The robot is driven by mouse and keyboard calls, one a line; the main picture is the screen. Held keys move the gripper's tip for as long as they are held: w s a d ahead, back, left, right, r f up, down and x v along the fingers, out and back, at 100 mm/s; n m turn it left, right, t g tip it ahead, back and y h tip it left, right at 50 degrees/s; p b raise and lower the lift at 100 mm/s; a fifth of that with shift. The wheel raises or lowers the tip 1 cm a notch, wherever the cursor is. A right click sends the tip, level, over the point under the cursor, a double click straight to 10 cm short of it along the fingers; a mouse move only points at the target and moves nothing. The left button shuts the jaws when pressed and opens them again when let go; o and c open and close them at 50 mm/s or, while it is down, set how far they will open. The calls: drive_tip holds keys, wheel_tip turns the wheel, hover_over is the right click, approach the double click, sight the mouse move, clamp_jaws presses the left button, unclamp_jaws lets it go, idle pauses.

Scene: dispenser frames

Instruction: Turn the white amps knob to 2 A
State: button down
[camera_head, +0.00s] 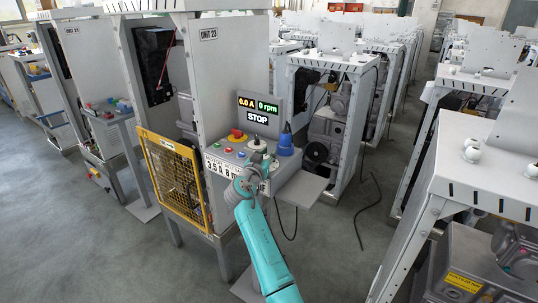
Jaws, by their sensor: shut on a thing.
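The white amps knob (257,144) is on the sloped control panel of the unit marked UNIT 23. My gripper (259,157) is at the panel, at the knob, and is shut on it. The fingers are small and dark here, and the knob's pointer and scale cannot be read. The display (259,110) above the panel reads 0.0 A, 0 rpm and STOP.
A red emergency button on yellow (236,135), small coloured buttons and a blue plug (286,142) are close to the knob. A grey shelf (302,188) juts out at the right. A yellow mesh guard (172,178) is at the left.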

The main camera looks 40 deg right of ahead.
drive_tip(key=shift+w+a+f+n+t+y, duration=0.15)
drive_tip(key=shift+a+n+t+y, duration=0.1)
drive_tip(key=shift+n+t+y, duration=0.35)
drive_tip(key=c, duration=1.1)
unclamp_jaws()
drive_tip(key=v, duration=1.2)
